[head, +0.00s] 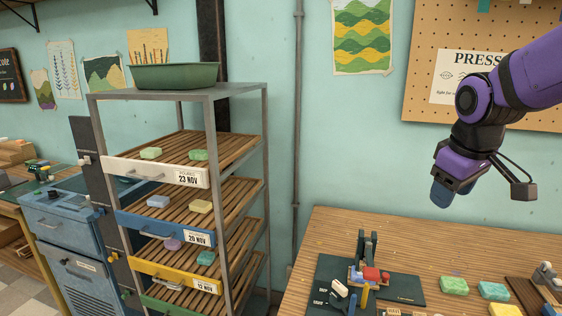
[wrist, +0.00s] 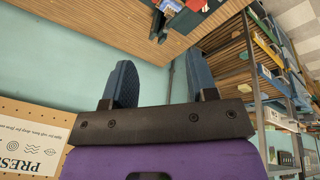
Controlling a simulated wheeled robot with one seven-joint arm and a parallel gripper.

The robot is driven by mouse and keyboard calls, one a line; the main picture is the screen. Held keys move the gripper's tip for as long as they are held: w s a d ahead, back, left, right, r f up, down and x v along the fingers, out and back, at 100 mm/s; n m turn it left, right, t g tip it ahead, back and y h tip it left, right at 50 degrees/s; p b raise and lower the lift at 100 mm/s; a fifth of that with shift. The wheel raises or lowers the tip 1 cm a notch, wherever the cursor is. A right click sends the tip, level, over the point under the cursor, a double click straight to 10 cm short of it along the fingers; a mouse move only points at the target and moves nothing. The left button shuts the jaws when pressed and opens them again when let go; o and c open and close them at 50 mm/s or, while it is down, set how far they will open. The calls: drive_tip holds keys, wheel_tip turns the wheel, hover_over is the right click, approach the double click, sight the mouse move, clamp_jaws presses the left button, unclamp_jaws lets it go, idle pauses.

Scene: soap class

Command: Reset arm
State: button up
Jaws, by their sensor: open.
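My purple arm reaches in from the upper right of the head view, and my gripper (head: 441,195) hangs in the air above the wooden worktable (head: 330,228), in front of the wall. In the wrist view my gripper (wrist: 160,85) shows two blue fingers set well apart, with nothing between them. It is open and empty. It touches nothing that I can see.
A soap press (head: 366,262) on a dark green mat stands on the worktable, with green soap bars (head: 454,285) to its right. A metal rack (head: 265,160) with dated slatted trays and soaps stands left. A pegboard (head: 420,70) hangs behind my arm.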

drive_tip(key=s+r+m+t, duration=0.1)
drive_tip(key=s+r+m, duration=0.2)
drive_tip(key=s, duration=1.3)
drive_tip(key=shift+s+a+m+t+y, duration=0.25)
drive_tip(key=shift+a+m+t+y, duration=0.15)
drive_tip(key=shift+m, duration=0.7)
